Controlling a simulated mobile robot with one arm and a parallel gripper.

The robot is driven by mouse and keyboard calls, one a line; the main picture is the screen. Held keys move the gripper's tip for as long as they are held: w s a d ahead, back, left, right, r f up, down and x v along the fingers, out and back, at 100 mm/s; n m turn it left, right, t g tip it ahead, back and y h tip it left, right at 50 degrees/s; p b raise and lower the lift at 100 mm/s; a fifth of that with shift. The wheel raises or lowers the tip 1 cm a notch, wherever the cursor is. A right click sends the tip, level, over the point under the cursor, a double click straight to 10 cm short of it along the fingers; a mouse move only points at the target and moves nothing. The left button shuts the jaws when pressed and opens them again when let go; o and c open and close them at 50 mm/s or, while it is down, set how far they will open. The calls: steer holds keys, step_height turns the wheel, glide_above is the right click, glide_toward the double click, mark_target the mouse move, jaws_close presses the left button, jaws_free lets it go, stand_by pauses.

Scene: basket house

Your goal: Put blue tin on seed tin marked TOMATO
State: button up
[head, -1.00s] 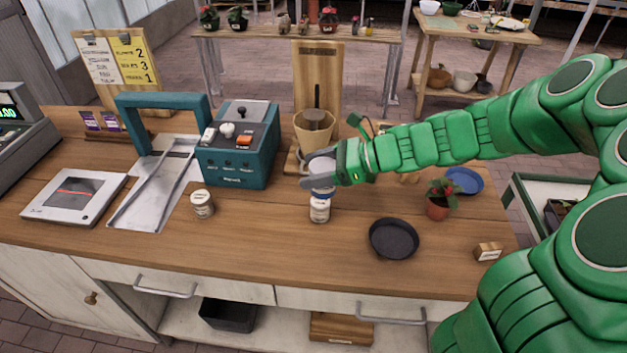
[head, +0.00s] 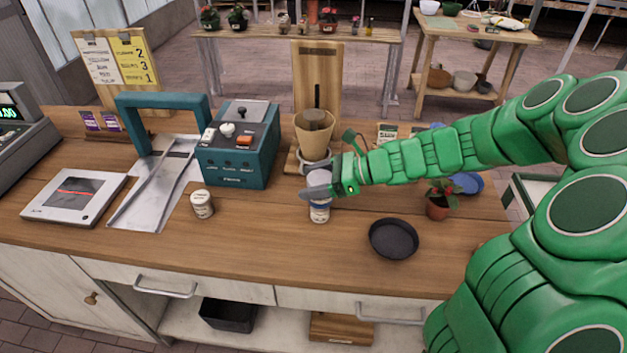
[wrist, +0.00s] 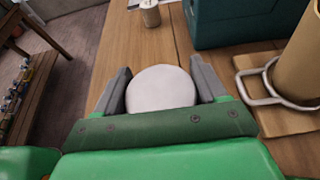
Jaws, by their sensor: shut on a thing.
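My gripper (head: 320,190) is shut on the blue tin (head: 320,204), over the middle of the counter. Its pale round lid (wrist: 160,88) shows between the two fingers in the wrist view. A white tin (head: 319,215) stands upright on the counter directly under the held tin. The held tin looks at or very near its top; I cannot tell if they touch. Another whitish tin (head: 202,204) stands to the left, apart, and it also shows in the wrist view (wrist: 150,13). The labels are too small to read.
A teal machine (head: 238,150) stands behind left, and a stand with a tan pot (head: 314,135) is just behind my gripper. A black dish (head: 393,239) and a potted plant (head: 439,200) are to the right. The counter in front of the tins is clear.

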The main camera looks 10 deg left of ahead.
steer(key=shift+f, duration=0.1)
steer(key=o, duration=1.1)
steer(key=shift+o, duration=0.2)
steer(key=shift+d, duration=0.15)
steer(key=v, duration=1.2)
